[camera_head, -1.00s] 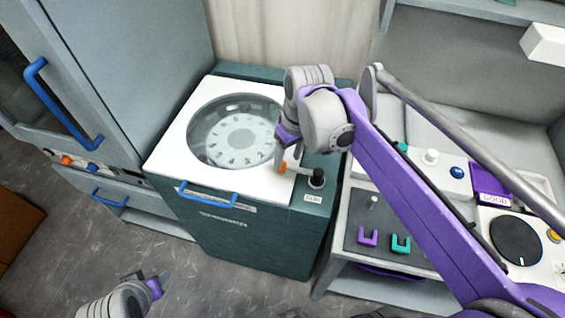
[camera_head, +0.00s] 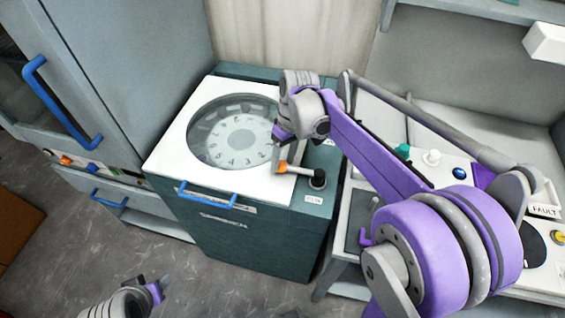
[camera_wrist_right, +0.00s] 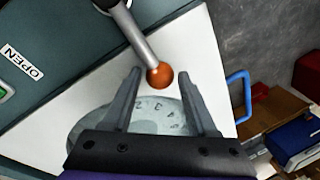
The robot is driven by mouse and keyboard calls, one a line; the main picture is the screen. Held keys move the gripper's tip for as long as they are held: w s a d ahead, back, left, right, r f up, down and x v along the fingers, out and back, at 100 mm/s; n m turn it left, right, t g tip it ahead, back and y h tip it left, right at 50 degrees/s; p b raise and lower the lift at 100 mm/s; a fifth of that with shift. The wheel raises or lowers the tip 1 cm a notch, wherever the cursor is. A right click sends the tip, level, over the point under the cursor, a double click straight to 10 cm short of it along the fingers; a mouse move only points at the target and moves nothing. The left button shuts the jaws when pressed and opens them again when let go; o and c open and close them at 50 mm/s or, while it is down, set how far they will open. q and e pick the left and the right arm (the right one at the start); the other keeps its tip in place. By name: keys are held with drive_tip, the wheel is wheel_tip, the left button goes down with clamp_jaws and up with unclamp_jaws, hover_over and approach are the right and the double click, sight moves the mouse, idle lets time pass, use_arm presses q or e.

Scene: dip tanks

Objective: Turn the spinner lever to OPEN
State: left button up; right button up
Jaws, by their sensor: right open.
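The spinner (camera_head: 262,233) is a teal cabinet with a white lid and a round window (camera_head: 234,137). Its grey lever (camera_head: 300,170) has an orange knob (camera_head: 283,167) and runs from a dark pivot (camera_head: 317,179) at the front right corner, over the lid's edge. My right gripper (camera_head: 278,157) is over the lid at the knob. In the right wrist view the knob (camera_wrist_right: 160,76) sits between the tips of its two parted fingers, with gaps on both sides. An OPEN label (camera_wrist_right: 22,62) shows there. My left gripper (camera_head: 158,286) is low at left, its jaw opening unclear.
A blue handle (camera_head: 207,196) sticks out from the spinner's front. A grey cabinet with a blue handle (camera_head: 62,103) stands at left. A bench with knobs and a FAULT label (camera_head: 545,211) is at right, partly hidden by my right arm. Floor in front is clear.

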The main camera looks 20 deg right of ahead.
drive_tip(key=shift+a+f, duration=0.1)
drive_tip(key=shift+f, duration=0.55)
clamp_jaws()
idle(1.0)
